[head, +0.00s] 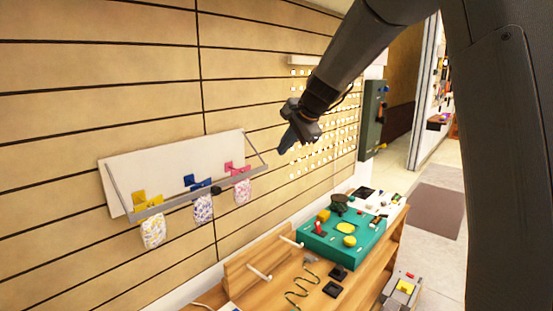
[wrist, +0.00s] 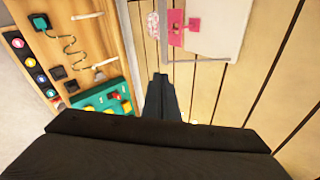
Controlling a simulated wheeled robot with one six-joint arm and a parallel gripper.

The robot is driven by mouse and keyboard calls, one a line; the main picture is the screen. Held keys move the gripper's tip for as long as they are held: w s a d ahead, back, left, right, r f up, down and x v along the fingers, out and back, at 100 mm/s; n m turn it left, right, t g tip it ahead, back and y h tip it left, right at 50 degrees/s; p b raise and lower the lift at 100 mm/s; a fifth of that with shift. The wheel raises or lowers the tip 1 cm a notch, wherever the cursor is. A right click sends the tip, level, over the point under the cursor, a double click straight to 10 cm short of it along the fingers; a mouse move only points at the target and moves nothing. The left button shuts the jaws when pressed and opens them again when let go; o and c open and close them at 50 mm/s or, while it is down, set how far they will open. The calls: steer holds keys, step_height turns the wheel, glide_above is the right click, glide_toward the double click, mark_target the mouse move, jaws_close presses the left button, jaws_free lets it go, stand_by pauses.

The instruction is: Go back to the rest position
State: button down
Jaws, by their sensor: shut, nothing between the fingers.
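My gripper (head: 285,146) is shut and empty in the head view. It hangs in the air at the end of my dark arm, in front of the slatted wood wall and above the bench. It is right of the white wall shelf and apart from it. In the wrist view the closed fingers (wrist: 162,82) point up the picture, between the bench on the left and the wall on the right. Nothing is held between them.
The white shelf (head: 160,168) carries yellow, blue and pink pieces with speckled bags below. A teal board (head: 340,245) with knobs sits on the wooden bench (head: 278,243). A green panel (head: 371,118) is on the far wall. Open floor (head: 440,172) lies at right.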

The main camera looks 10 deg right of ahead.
steer(key=v, duration=0.4)
steer(key=s+d+f+n+g+h, duration=0.2)
steer(key=s+f+n, duration=0.4)
steer(key=s+f, duration=0.7)
steer(key=s+d+f+n+g+h, duration=0.1)
steer(key=s+d+f+n+g, duration=0.2)
steer(key=s+f+n, duration=0.4)
steer(key=s+f, duration=0.3)
steer(key=s, duration=0.4)
steer(key=s+f+g, duration=0.1)
steer(key=s+f, duration=0.2)
steer(key=s, duration=0.4)
steer(key=shift+s+f+h+b, duration=0.15)
steer(key=shift+f+h+b, duration=0.2)
steer(key=shift+h+b, duration=0.05)
